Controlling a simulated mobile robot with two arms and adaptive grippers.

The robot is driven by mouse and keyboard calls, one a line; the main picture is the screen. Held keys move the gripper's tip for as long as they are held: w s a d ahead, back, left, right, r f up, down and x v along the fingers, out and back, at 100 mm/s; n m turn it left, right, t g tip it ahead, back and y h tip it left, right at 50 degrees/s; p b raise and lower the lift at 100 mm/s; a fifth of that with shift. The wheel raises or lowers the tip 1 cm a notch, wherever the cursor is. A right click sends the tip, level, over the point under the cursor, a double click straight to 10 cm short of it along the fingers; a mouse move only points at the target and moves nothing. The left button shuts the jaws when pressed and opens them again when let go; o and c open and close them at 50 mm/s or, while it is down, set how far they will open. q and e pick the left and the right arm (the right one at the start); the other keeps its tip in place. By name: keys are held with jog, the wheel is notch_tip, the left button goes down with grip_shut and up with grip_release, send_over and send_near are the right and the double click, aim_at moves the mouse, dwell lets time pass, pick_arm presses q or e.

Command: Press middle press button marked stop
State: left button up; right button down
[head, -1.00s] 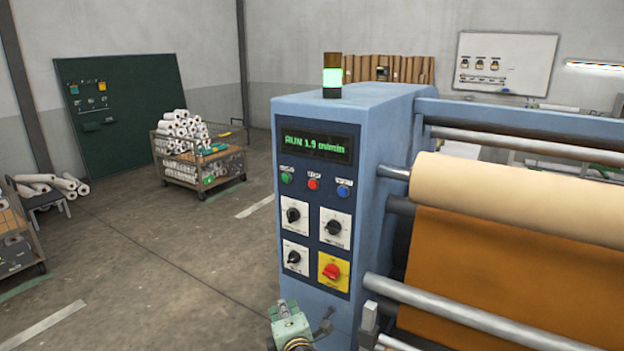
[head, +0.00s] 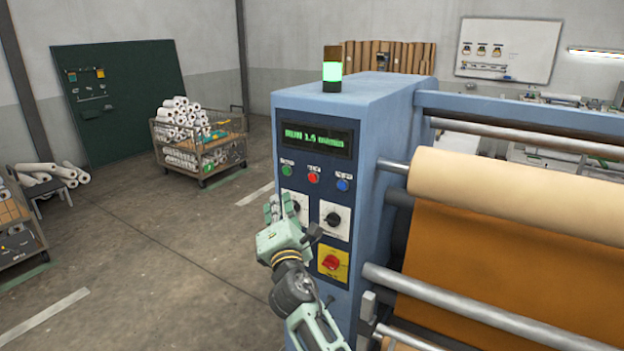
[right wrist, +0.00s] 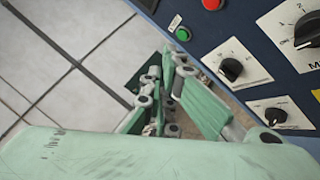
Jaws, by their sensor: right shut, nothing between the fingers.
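The red button (head: 313,178) is the middle one in a row of three on the dark panel of the blue press. A small label above it is too blurred to read. It also shows at the top edge of the right wrist view (right wrist: 212,4). My right gripper (head: 279,203) is shut and empty, below and left of the red button, in front of the upper left knob's plate. In the right wrist view its closed fingers (right wrist: 170,72) point toward the panel's left edge, below the green button. My left gripper is not in view.
A green button (head: 286,170) and a blue button (head: 342,185) flank the red one. Below are black knobs (head: 333,219) and a red switch on a yellow plate (head: 333,263). The display (head: 315,138) and beacon (head: 332,70) glow green. Rollers (head: 500,195) stand right.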

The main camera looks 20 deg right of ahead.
aim_at(313, 178)
jog(key=w+d+b, duration=0.1)
jog(key=w+d, duration=0.4)
jog(key=d, duration=0.2)
jog(key=shift+w, duration=0.2)
dwell(1.4)
jog(key=shift+w+d+b, duration=0.25)
jog(key=shift+d+b, duration=0.05)
jog(key=shift+w+d, duration=0.2)
jog(key=shift+d, duration=0.1)
dwell(0.7)
dwell(0.3)
jog(key=shift+s+a, duration=0.5)
jog(key=shift+a, duration=0.1)
